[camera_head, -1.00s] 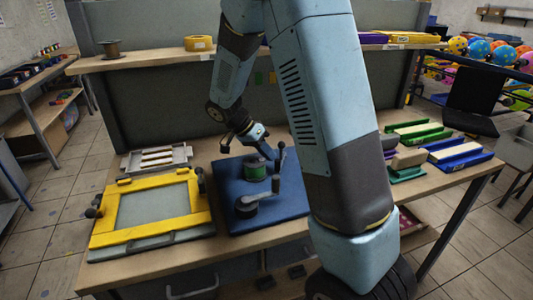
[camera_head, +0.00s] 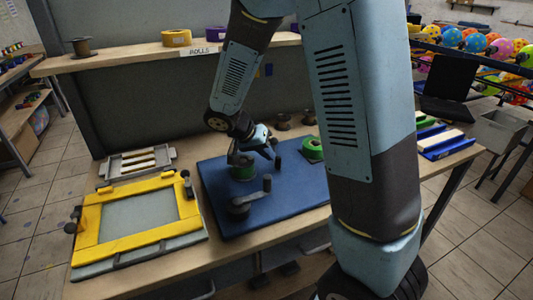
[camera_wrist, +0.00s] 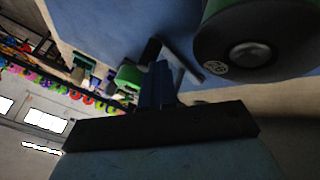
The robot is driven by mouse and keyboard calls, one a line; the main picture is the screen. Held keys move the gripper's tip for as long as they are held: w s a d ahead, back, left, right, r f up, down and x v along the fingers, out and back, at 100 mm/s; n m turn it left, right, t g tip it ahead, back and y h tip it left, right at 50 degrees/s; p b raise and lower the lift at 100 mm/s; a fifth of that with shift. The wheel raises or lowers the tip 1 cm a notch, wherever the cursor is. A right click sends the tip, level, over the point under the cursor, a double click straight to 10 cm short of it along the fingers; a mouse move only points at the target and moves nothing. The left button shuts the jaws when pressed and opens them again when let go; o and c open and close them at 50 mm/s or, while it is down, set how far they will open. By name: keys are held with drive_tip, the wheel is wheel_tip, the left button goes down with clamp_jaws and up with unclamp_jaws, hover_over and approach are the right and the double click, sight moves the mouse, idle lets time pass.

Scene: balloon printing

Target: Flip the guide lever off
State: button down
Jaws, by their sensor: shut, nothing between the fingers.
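A blue board (camera_head: 215,185) lies on the bench. A small dark upright handle (camera_head: 278,161) stands right of the roll; I cannot tell which of these two is the guide lever. My gripper (camera_head: 272,152) is low over the far part of the board, by the roll and the upright handle. In the wrist view my gripper (camera_wrist: 158,80) is shut and empty, with a dark bar (camera_wrist: 185,62) just beyond its tips. Contact cannot be told.
A yellow frame (camera_head: 88,225) lies left of the board, with a grey rack (camera_head: 138,163) behind it. Another green roll (camera_head: 312,148) is at the board's right. A shelf (camera_head: 120,60) with rolls crosses above the back. My own arm hides the bench's right middle.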

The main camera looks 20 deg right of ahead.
drive_tip(key=shift+d, duration=0.1)
drive_tip(key=shift+s, duration=0.1)
drive_tip(key=shift+r, duration=0.15)
drive_tip(key=v, duration=0.9)
drive_tip(key=shift+a+r, duration=0.15)
drive_tip(key=shift+a, duration=0.3)
drive_tip(key=s+d+r+n+t+y, duration=0.2)
drive_tip(key=s+d+r, duration=0.3)
drive_tip(key=s, duration=0.5)
drive_tip(key=s+d+r+n+t+y, duration=0.2)
drive_tip(key=s+d+r+n+y, duration=0.2)
drive_tip(key=s+r, duration=0.3)
drive_tip(key=s+d+y, duration=0.1)
drive_tip(key=s, duration=0.2)
drive_tip(key=shift+s+d+r+n, duration=0.25)
drive_tip(key=shift+r+n, duration=0.1)
drive_tip(key=shift+n, duration=0.05)
